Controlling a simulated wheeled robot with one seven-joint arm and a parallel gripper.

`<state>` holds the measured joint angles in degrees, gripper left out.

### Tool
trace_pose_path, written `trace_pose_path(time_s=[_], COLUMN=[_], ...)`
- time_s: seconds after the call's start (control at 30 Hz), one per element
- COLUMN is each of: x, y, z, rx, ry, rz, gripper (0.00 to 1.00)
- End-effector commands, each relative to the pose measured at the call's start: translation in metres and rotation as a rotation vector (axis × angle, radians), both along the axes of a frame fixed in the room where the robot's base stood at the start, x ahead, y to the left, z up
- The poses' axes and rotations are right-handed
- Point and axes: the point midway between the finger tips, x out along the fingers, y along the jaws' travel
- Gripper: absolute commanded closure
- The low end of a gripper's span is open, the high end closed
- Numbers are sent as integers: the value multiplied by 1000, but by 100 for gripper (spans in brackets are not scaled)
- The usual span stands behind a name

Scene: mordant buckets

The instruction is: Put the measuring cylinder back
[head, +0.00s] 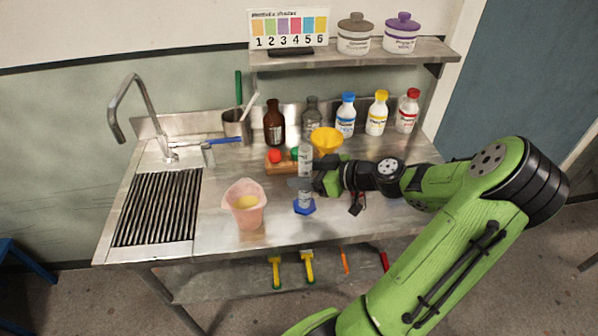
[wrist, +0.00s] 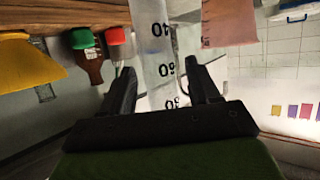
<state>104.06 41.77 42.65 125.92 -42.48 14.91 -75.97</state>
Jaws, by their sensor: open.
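The clear measuring cylinder (head: 305,158) stands upright on the steel bench, on a blue six-sided base (head: 304,206). My gripper (head: 309,184) reaches it from the right, at about the middle of its height. In the wrist view the cylinder (wrist: 153,45), with black number marks, shows between the two fingers of my gripper (wrist: 160,68). The fingers are open, one on each side of it; whether either touches it I cannot tell. The gripper hides part of the cylinder in the head view.
The bench between jug and drainer (head: 157,208) is clear.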

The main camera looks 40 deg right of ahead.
Motion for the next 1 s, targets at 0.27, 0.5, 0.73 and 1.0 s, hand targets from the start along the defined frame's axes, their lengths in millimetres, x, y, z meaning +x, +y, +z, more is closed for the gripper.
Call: trace_pose_path(time_s=[0.27,0.5,0.73,1.0], x=[-66,-90,-90,-90], y=[-24,-32,-32,-32], z=[30,39,39,39], rx=[-2,0,1,1], ry=[1,1,1,0], rz=[-6,-1,0,0], gripper=[39,39,39,39])
